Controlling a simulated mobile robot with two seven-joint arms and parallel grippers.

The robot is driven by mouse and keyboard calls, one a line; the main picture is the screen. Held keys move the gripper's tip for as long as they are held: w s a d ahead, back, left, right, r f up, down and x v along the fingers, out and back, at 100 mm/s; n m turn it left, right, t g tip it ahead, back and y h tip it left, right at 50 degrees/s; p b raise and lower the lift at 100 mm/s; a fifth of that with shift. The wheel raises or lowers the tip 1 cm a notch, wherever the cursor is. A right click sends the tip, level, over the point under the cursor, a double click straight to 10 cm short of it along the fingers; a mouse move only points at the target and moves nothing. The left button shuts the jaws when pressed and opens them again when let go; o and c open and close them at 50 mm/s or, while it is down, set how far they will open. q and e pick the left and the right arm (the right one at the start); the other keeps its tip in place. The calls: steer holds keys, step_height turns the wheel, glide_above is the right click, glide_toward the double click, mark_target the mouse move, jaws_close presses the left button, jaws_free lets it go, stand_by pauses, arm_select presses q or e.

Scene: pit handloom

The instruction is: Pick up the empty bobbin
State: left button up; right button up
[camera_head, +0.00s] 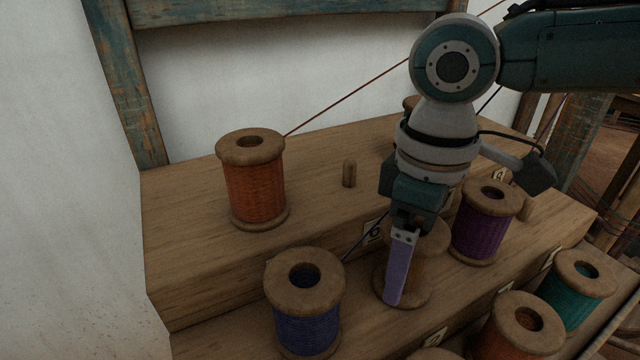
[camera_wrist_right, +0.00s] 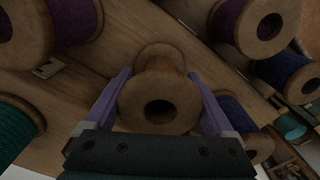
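The empty bobbin (camera_head: 432,246) is a bare wooden spool standing on the lower step of a wooden rack, partly hidden behind my right gripper in the head view. My right gripper (camera_head: 398,290) points down at it, with one pale purple finger in front of it and the other finger hidden. In the right wrist view the empty bobbin (camera_wrist_right: 160,84) lies between the two fingers of my right gripper (camera_wrist_right: 160,74), its holed end facing the camera. The fingers stand wide apart, one on each side of it; I cannot tell whether they touch it. My left gripper is not in view.
On the stepped wooden rack (camera_head: 210,255), a blue bobbin (camera_head: 307,325) and a purple bobbin (camera_head: 482,225) stand close on either side. An orange bobbin (camera_head: 255,190) and a short peg (camera_head: 349,174) are on the upper step. Teal (camera_head: 570,295) and orange-brown (camera_head: 510,335) bobbins are lower right.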

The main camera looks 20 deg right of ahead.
steer(key=c, duration=0.8)
